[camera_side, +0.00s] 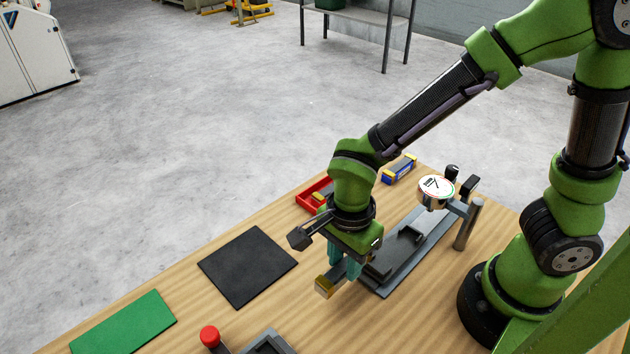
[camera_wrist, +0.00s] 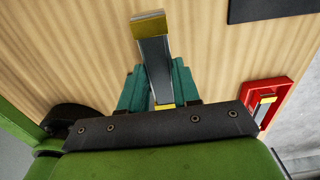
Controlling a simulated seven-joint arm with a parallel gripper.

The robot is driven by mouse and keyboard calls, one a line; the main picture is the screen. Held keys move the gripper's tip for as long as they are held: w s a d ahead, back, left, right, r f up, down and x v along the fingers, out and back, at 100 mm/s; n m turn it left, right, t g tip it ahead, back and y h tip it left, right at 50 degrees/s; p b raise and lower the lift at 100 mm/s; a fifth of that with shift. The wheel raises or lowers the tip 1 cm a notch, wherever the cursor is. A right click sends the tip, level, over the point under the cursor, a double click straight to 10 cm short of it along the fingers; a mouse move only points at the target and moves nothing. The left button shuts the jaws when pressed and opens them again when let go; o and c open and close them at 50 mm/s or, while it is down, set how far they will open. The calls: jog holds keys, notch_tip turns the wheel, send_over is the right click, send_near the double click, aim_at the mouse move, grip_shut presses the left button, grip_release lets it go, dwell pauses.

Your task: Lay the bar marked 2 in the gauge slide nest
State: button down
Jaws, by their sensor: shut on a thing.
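My gripper (camera_side: 345,268) is shut on a grey bar with yellow ends (camera_side: 325,287). In the wrist view the bar (camera_wrist: 154,62) sticks out well past the teal fingers (camera_wrist: 156,92). No number is readable on it, so I cannot tell whether it is the bar marked 2. The gauge slide (camera_side: 427,240) is a long grey plate with a dial gauge (camera_side: 436,191) above it, just right of my gripper. My gripper and its bar are beside the plate's near-left end. The nest is partly hidden by my wrist.
A red tray (camera_side: 304,203) holding another yellow-ended bar stands behind my wrist; it also shows in the wrist view (camera_wrist: 284,88). A blue and yellow box (camera_side: 399,169) lies further back. A black mat (camera_side: 247,267), a green mat (camera_side: 125,324) and a red button (camera_side: 210,336) are to the left.

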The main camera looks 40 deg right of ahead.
jog(key=w+a, duration=0.2)
jog(key=w, duration=0.2)
jog(key=w+a+f, duration=0.1)
jog(key=w+a, duration=0.2)
jog(key=w, duration=0.1)
jog(key=w+a, duration=0.3)
jog(key=w, duration=0.1)
jog(key=shift+f, duration=0.15)
jog(key=shift+w+a+f, duration=0.3)
jog(key=shift+f, duration=0.25)
jog(key=shift+w+a+f, duration=0.25)
jog(key=shift+w+f, duration=0.05)
jog(key=shift+f, duration=0.75)
jog(key=shift+f, duration=0.15)
jog(key=c, duration=0.8)
grip_release()
jog(key=shift+f, duration=0.1)
